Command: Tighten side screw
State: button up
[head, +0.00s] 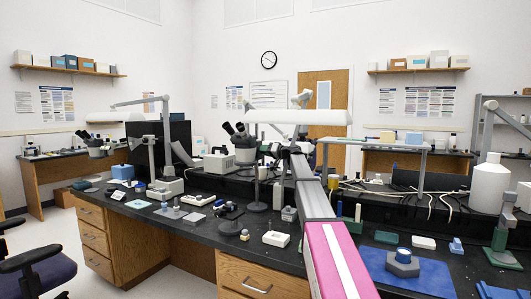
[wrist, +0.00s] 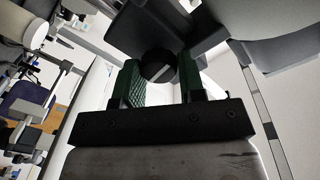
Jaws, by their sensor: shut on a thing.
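The side screw (wrist: 157,63) is a round black knob with a pale slot across its face, in the wrist view. It sits against a dark grey body (wrist: 185,30). My gripper (wrist: 160,74) has green ridged finger pads, one on each side of the knob, and is shut on it. In the head view my arm reaches forward over the bench, ending near a dark jointed stand beside the microscope (head: 240,138). The fingers and the screw are too small or hidden to make out there.
The black bench (head: 150,215) carries several small blocks and fixtures at left. A white dish (head: 276,239) lies left of my arm. A blue mat (head: 430,275) with a grey hexagonal block (head: 403,265) lies at right. A white lamp bar (head: 297,116) spans above; a chair (head: 40,272) stands front left.

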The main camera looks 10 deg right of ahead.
jog(key=shift+w+m+g, duration=0.1)
jog(key=shift+m+g, duration=0.2)
jog(key=shift+m, duration=4.3)
jog(key=o, duration=0.9)
jog(key=shift+d, duration=0.15)
jog(key=v, duration=1)
jog(key=shift+s+d+r, duration=0.1)
jog(key=shift+s+d, duration=0.15)
